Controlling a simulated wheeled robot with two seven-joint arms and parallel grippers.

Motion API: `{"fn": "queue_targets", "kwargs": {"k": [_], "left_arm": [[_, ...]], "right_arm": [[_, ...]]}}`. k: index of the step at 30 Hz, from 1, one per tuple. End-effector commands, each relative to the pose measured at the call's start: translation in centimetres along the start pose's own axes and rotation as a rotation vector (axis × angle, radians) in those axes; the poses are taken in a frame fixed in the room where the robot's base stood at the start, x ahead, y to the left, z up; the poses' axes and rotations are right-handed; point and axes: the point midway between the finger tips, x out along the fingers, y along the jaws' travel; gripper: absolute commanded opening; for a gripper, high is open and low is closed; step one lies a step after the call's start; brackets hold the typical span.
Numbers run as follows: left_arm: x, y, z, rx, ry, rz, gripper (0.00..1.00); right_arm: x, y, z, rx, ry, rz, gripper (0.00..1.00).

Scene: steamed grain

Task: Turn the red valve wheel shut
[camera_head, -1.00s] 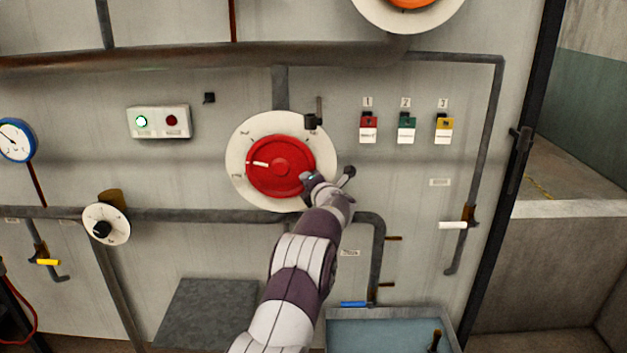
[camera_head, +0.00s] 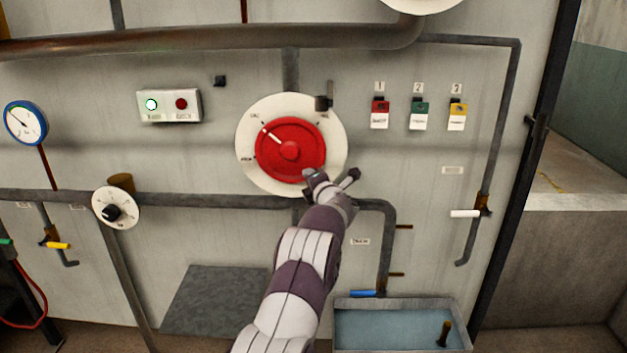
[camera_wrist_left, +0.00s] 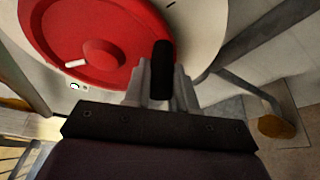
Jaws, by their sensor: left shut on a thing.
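The red valve wheel (camera_head: 290,165) sits on a round white dial plate (camera_head: 247,160) on the grey wall panel. Its white pointer line aims to the upper left; the dial's small lettering is too blurred to read. My left gripper (camera_head: 327,180) is at the wheel's lower right edge. In the left wrist view the red wheel (camera_wrist_left: 75,35) fills the upper left. There my left gripper (camera_wrist_left: 161,85) is shut on a black upright handle (camera_wrist_left: 161,60) at the wheel's rim. The gripper hides the handle in the head view. My right gripper is not in view.
A black block (camera_head: 323,103) juts out at the plate's upper right edge. Pipes run above and below the wheel. Three coloured tags (camera_head: 419,115) hang to the right. A two-light box (camera_head: 169,105) is at the left. A water-filled trough (camera_head: 400,301) stands below right.

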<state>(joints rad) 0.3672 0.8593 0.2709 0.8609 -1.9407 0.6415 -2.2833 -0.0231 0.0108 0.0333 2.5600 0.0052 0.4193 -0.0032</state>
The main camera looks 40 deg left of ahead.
Motion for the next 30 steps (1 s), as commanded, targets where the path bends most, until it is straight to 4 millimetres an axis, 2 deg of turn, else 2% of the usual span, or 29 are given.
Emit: {"fn": "queue_targets", "kwargs": {"k": [1,10,11,12,13,23,26,30], "left_arm": [[0.1,-0.4,-0.3,0.0,0.006,-0.007,0.0],[0.1,-0.3,-0.3,0.0,0.006,-0.005,0.0],[0.1,-0.3,-0.3,0.0,0.006,-0.005,0.29],[0.1,-0.3,-0.3,0.0,0.006,-0.005,0.42],[0.1,-0.3,-0.3,0.0,0.006,-0.005,0.51],[-0.1,-0.1,-0.1,0.0,0.002,-0.001,0.51],[-1.0,-0.2,-0.1,0.0,0.001,-0.001,0.51],[-3.6,-0.5,-0.2,0.0,0.0,-0.002,0.51]], "right_arm": [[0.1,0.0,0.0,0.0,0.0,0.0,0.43],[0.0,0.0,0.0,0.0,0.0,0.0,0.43],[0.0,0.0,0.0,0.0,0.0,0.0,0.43],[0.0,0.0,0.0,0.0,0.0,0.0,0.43],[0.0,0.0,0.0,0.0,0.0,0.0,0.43],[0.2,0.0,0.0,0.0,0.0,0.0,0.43],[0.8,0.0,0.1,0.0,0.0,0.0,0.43],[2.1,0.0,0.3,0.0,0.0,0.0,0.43]]}}
